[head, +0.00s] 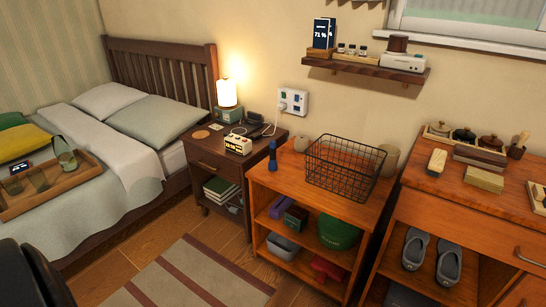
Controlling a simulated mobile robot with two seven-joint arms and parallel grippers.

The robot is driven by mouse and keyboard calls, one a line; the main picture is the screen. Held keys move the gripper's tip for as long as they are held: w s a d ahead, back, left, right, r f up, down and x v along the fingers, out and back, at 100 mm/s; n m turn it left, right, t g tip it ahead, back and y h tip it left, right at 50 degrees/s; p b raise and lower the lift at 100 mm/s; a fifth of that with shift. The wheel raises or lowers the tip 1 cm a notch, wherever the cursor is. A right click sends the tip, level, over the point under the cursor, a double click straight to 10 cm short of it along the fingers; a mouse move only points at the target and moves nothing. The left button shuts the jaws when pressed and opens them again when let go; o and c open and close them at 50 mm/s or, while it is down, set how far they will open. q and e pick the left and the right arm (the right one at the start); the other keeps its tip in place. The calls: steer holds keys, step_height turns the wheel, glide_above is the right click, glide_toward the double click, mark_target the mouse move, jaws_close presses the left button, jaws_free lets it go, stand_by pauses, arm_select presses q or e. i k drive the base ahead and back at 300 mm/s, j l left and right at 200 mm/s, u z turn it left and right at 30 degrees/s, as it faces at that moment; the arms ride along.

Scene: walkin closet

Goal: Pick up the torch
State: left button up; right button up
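A small dark blue upright object that looks like the torch (272,157) stands on the top of the low orange wooden shelf unit (262,178). It is near the unit's left edge, left of a black wire basket (345,168) and apart from it. Neither of my grippers shows in the head view, so I cannot see whether they are open or shut.
A dark nightstand (207,155) with a lit lamp (227,93), a clock (238,144) and a phone stands to the left. A higher wooden cabinet (405,208) stands on the right. A striped rug (190,275) covers clear floor in front. A dark rounded shape fills the lower left corner.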

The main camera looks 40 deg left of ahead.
mark_target(272, 163)
steer(key=i+j, duration=0.15)
steer(key=j, duration=0.25)
steer(key=i+j+z, duration=0.1)
steer(key=j, duration=0.25)
steer(key=i+j, duration=0.15)
steer(key=j, duration=0.25)
steer(key=i+j+z, duration=0.15)
steer(key=j, duration=0.2)
steer(key=i+j, duration=0.1)
steer(key=j, duration=0.3)
